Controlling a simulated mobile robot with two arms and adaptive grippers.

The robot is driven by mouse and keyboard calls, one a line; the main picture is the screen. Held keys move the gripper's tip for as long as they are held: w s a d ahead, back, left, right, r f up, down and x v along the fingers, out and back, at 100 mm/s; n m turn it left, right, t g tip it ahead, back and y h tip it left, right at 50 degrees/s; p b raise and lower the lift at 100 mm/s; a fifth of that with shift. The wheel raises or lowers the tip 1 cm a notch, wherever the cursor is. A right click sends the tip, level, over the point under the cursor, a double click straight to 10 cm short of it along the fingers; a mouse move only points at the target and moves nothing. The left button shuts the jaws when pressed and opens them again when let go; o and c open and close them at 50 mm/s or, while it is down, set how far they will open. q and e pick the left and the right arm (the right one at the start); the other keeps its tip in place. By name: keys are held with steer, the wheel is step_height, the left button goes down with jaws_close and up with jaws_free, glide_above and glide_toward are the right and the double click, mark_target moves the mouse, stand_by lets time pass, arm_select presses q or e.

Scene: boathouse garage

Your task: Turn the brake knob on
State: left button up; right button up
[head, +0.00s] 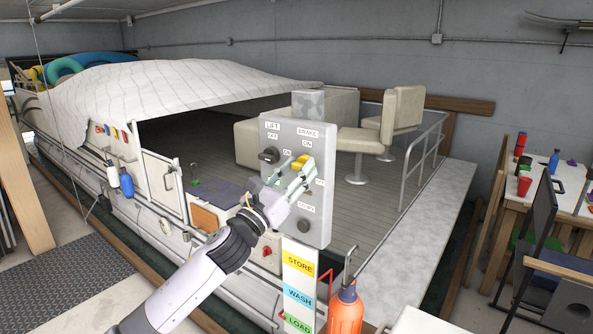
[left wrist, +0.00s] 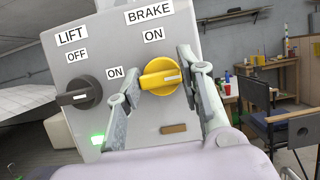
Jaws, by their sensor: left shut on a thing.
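The yellow brake knob (left wrist: 158,78) sits on a grey control panel (head: 317,225) under the labels BRAKE and ON. Its grip bar lies roughly sideways, with a white mark toward the right in the left wrist view. My left gripper (head: 296,174) is at the panel, shut on the knob, with one finger on each side of it. The fingers (left wrist: 160,82) also show in the left wrist view. Its fingers partly cover the panel right of and below the knob. My right gripper is not in view.
A sign (head: 299,293) reading STORE, WASH, LOAD and an orange bottle (head: 345,311) stand below the panel. A covered boat (head: 180,80) is behind.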

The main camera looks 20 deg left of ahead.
arm_select(q)
steer(key=c, duration=0.4)
